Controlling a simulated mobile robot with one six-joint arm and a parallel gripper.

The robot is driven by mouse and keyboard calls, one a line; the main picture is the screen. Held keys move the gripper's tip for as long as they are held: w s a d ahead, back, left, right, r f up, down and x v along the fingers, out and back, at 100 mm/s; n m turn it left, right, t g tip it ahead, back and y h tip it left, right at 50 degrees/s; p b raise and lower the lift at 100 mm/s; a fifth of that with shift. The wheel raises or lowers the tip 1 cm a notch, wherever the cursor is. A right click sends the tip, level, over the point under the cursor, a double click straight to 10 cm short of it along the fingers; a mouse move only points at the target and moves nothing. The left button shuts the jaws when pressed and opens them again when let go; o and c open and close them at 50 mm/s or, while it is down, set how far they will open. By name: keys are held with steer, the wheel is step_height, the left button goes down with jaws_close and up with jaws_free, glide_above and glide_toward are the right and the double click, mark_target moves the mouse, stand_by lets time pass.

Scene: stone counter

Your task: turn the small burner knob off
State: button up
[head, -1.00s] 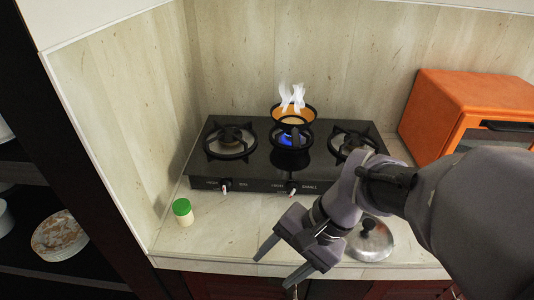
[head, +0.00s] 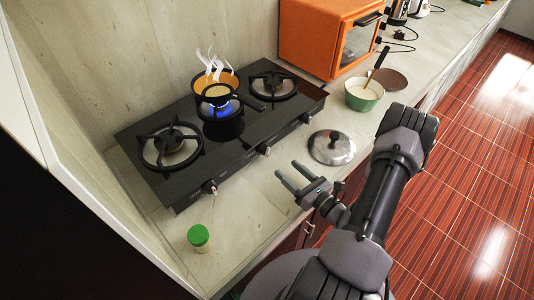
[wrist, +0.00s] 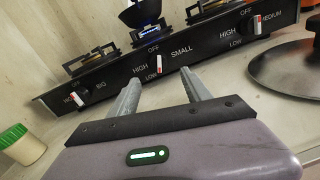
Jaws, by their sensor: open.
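The small burner knob (wrist: 159,63) is the middle knob on the stove front, under OFF and beside SMALL in the wrist view. Its white and red pointer stands roughly upright. It also shows in the head view (head: 264,149). A blue flame (head: 219,108) burns on the small burner at the back middle, under a steaming orange pan (head: 232,79). My gripper (head: 287,170) is open and empty, in front of the stove and apart from the knob. In the wrist view its fingers (wrist: 160,80) point at the stove front, below the middle knob.
The big knob (wrist: 78,98) is to the left and the medium knob (wrist: 257,24) to the right. A metal lid (head: 332,146) lies right of my gripper. A green-capped jar (head: 199,237) stands at left. A green pot (head: 364,94) and orange oven (head: 328,38) are farther right.

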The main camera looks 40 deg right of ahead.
mark_target(268, 153)
steer(key=w, duration=0.7)
steer(key=w+a+b, duration=0.1)
steer(key=w, duration=0.2)
steer(key=shift+w, duration=0.2)
jaws_close()
